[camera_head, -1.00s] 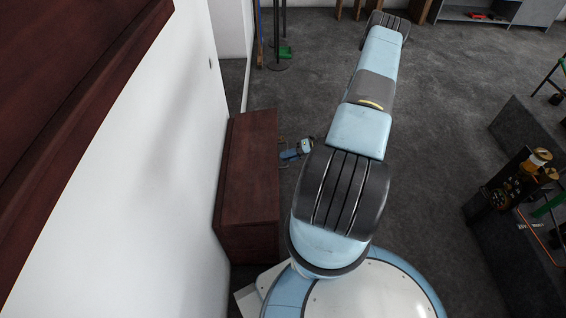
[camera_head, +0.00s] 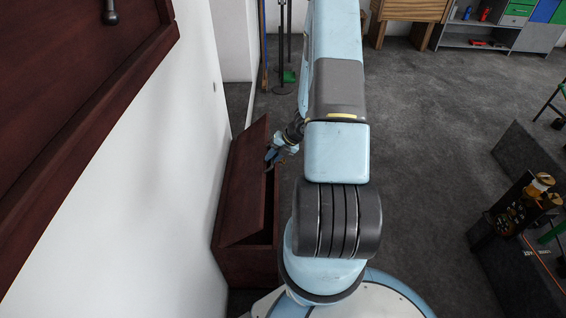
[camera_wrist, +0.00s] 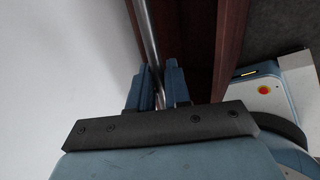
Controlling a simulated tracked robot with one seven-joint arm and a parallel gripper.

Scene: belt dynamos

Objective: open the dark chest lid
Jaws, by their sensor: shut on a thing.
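The dark red-brown chest (camera_head: 248,266) stands against the white wall, left of my base. Its lid (camera_head: 241,190) is tilted partly up, with a dark gap between it and the box. Dark red wood (camera_wrist: 190,30) shows just right of the bar. The chest's inside is hidden.
The white wall (camera_head: 185,150) rises close behind the chest. A dark wooden panel (camera_head: 70,110) fills the upper left. A dark bench with a brass-and-black machine (camera_head: 525,205) stands at the right. The grey floor between is clear.

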